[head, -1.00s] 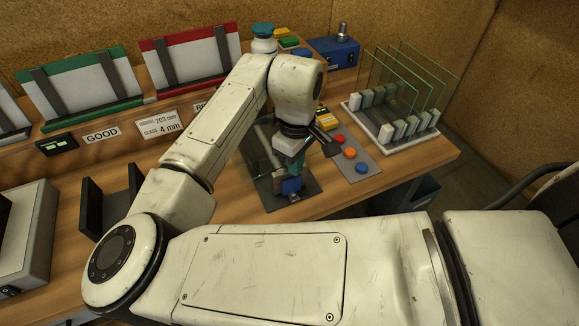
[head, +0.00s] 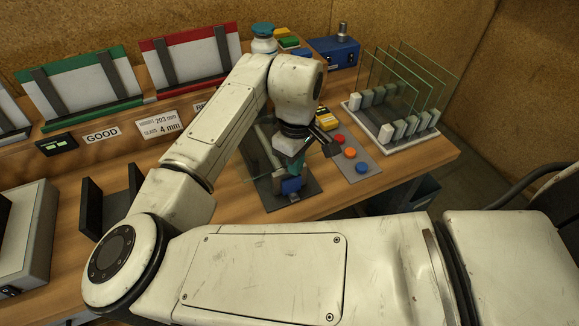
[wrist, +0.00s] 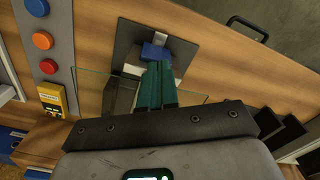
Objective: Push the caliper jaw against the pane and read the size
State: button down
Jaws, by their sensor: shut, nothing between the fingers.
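The glass pane (head: 256,160) stands on a dark grey base plate (head: 275,201) on the bench; its clear edge also shows in the wrist view (wrist: 90,84). The blue caliper jaw (head: 291,186) is at the near end of this plate and also shows in the wrist view (wrist: 156,52). My gripper (head: 297,172) is shut and empty, with its green fingers (wrist: 156,84) pointing down at the blue jaw. The fingers overlap the jaw in view; I cannot tell whether they touch, or whether the jaw touches the pane. A small dark display (head: 57,144) shows green marks too small to read.
A button panel (head: 365,164) with red, orange and blue buttons lies right of the plate. Beyond it a white rack (head: 408,143) holds upright glass panes. A sign (head: 160,127) reads 203 mm and 4 mm. Green and red framed stands are at the back left.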

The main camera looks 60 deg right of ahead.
aim_at(290, 176)
jog(key=shift+f+b, duration=0.6)
jog(key=shift+f, duration=1.15)
